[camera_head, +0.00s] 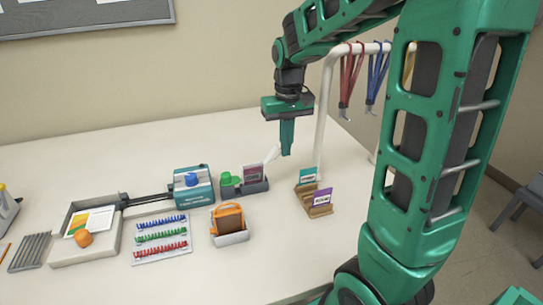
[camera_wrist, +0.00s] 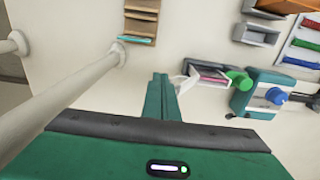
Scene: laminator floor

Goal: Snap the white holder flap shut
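The white holder flap (camera_head: 272,153) stands up, tilted open, at the right end of a dark grey holder (camera_head: 254,187) that has a purple card (camera_head: 253,173) in it. In the wrist view the pale flap (camera_wrist: 187,80) shows just right of my fingers, beside the holder (camera_wrist: 210,74). My gripper (camera_head: 287,150) points down above the table, to the right of the flap. Its green fingers (camera_wrist: 160,82) are together with nothing seen between them. I cannot tell whether a finger touches the flap.
A green knob (camera_head: 228,180) and a teal laminator (camera_head: 193,186) stand left of the holder. A wooden card stand (camera_head: 315,202) is to the right. A white rack (camera_head: 323,110) with hanging lanyards rises behind my gripper. An orange item in a grey box (camera_head: 230,225) is in front.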

